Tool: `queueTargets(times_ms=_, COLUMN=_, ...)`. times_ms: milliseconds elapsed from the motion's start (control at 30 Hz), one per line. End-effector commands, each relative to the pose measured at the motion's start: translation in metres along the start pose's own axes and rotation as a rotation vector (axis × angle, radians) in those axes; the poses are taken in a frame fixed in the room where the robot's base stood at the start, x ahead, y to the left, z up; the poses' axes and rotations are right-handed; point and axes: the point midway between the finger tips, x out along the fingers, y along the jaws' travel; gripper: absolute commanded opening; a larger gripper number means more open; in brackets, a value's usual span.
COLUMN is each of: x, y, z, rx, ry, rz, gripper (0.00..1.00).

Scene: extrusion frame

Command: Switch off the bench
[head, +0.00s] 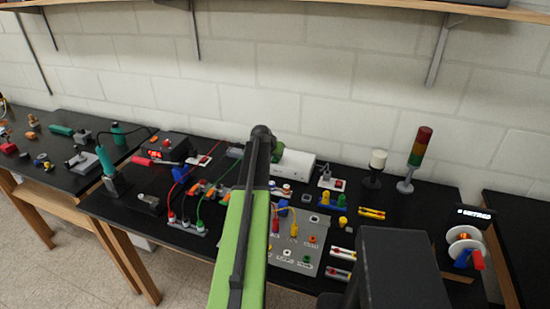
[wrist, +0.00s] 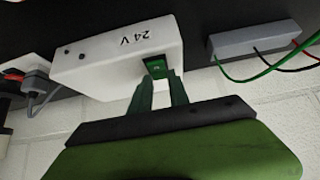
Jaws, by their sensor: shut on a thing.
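A white box marked "24 V" (wrist: 110,58) fills the upper left of the wrist view. A small green rocker switch (wrist: 156,66) sits near its right end. My gripper (wrist: 158,82) has its two green fingers close together at the switch, with the tips against it or on it. Which way the rocker is tipped cannot be told. In the head view the white box (head: 298,164) stands at the back of the black bench (head: 400,213), and my arm hides the fingertips and the switch.
A red, amber and green signal tower (head: 419,147) and a white-topped lamp (head: 376,163) stand to the right. A grey panel with coloured sockets (head: 310,238) lies in front. A grey block with green, black and red wires (wrist: 252,42) is beside the box.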

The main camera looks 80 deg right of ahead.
Motion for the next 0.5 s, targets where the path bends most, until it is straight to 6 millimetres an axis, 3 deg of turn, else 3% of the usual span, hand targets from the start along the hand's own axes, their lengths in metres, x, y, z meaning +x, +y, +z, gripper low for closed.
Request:
queueTargets(times_ms=33, x=-0.0002, y=-0.0025, z=-0.0002, rx=0.001, ry=0.001, rz=-0.005, gripper=0.0)
queueTargets(times_ms=67, x=-0.0002, y=-0.0025, z=-0.0002, rx=0.001, ry=0.001, rz=-0.005, gripper=0.23)
queueTargets(times_ms=200, x=-0.0001, y=-0.0018, z=-0.0002, rx=0.001, ry=0.0, rz=-0.003, gripper=0.41)
queueTargets(times_ms=500, x=-0.0008, y=-0.0005, z=-0.0004, rx=0.0, ry=0.0, rz=-0.001, gripper=0.44)
